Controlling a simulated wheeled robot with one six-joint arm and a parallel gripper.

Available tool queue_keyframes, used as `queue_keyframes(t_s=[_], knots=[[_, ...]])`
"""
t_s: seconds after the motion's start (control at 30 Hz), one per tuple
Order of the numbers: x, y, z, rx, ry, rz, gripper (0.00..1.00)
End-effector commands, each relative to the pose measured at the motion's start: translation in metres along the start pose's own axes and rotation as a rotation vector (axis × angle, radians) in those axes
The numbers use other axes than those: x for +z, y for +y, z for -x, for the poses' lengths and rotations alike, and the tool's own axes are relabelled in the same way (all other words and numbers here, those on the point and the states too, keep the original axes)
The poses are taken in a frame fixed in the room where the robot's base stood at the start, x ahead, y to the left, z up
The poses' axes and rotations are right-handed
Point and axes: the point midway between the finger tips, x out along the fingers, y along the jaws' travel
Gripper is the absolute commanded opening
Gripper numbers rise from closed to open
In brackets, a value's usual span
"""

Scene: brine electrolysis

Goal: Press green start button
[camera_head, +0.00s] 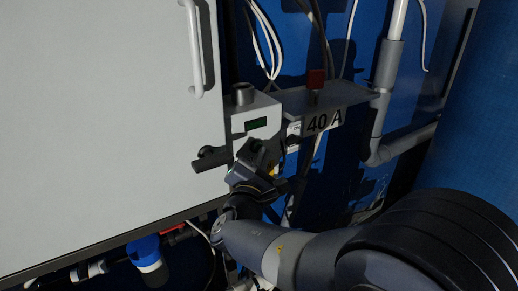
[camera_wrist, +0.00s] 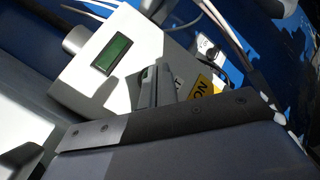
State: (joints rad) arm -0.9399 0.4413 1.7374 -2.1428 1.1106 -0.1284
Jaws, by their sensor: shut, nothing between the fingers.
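A small white control box (camera_head: 255,118) with a dark green display hangs beside the large light panel in the head view. In the wrist view, the box (camera_wrist: 128,35) fills the upper left, with its green display (camera_wrist: 111,53) facing me. My gripper (camera_head: 254,150) is shut and empty, just below the display in the head view. In the wrist view, my gripper's fingertips (camera_wrist: 155,86) are close to the lower part of the box's front. I cannot tell whether they touch it.
A yellow label (camera_wrist: 203,86) is right of the fingers in the wrist view. Grey pipes (camera_head: 385,100) and the light cabinet door (camera_head: 100,120) flank the box. Cables hang above.

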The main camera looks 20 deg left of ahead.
Motion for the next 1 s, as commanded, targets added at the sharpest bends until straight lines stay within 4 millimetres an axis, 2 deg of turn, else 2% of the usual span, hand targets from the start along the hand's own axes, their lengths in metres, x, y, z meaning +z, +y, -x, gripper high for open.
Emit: queue_keyframes(t_s=[1.0], knots=[[-0.0065, 0.0067, -0.009, 0.001, 0.0, -0.001, 0.0]])
